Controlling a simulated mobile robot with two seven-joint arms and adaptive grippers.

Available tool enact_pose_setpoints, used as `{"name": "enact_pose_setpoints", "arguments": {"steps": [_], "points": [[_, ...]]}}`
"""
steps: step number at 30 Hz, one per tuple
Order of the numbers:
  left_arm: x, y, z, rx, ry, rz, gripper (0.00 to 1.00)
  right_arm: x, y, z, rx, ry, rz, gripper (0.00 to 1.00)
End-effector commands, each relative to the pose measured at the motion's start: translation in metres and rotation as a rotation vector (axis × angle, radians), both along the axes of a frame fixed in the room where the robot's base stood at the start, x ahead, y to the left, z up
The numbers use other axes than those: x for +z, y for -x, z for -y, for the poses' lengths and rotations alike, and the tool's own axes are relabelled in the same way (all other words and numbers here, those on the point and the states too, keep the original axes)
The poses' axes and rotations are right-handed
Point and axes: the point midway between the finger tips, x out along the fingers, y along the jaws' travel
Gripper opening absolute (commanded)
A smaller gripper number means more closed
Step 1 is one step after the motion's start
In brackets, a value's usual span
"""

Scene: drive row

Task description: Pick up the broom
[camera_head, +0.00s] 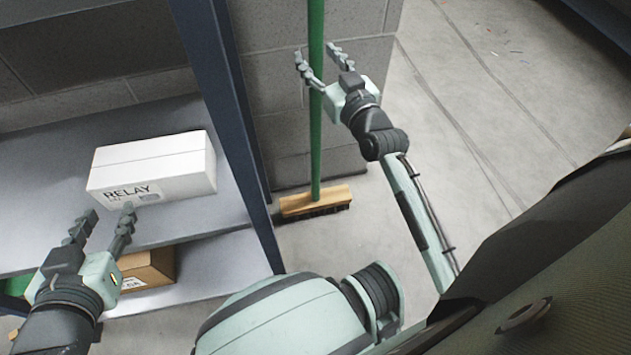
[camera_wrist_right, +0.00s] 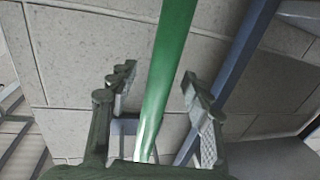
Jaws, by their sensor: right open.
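The broom has a green handle (camera_head: 316,150) and a wooden head (camera_head: 316,200) with dark bristles. It stands upright on the floor against the block wall. My right gripper (camera_head: 320,58) is open at the upper part of the handle in the head view. In the right wrist view the green handle (camera_wrist_right: 165,80) passes between the open fingers of my right gripper (camera_wrist_right: 158,95), with gaps on both sides. My left gripper (camera_head: 103,222) is at the lower left, in front of the shelf, with its fingers apart and nothing between them.
A blue shelf post (camera_head: 222,90) stands left of the broom. A white box marked RELAY (camera_head: 165,165) sits on the grey shelf (camera_head: 215,215), and a brown box (camera_head: 150,268) is on the level below. Open concrete floor (camera_head: 480,110) lies to the right, with small scraps far off.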

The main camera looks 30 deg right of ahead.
Motion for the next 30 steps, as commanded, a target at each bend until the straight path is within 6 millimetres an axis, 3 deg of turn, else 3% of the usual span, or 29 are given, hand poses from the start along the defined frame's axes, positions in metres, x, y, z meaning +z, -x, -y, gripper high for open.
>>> {"name": "enact_pose_setpoints", "arguments": {"steps": [3,11,22,30], "points": [[0.0031,-0.0014,0.0024,-0.004,0.007,0.016,0.4,0.0006,-0.0108,0.0004,0.0,-0.001,0.0,0.49],[0.0039,-0.0017,0.0029,-0.004,0.008,0.019,0.4,0.0001,-0.012,0.0004,0.0,0.0,-0.001,0.48],[0.0036,-0.0017,0.003,-0.005,0.008,0.018,0.4,0.0002,-0.0118,0.0005,0.0,0.0,-0.001,0.02],[0.0035,-0.0017,0.0028,-0.005,0.008,0.017,0.4,0.0003,-0.0118,0.0006,0.0,0.0,-0.001,0.0]]}}
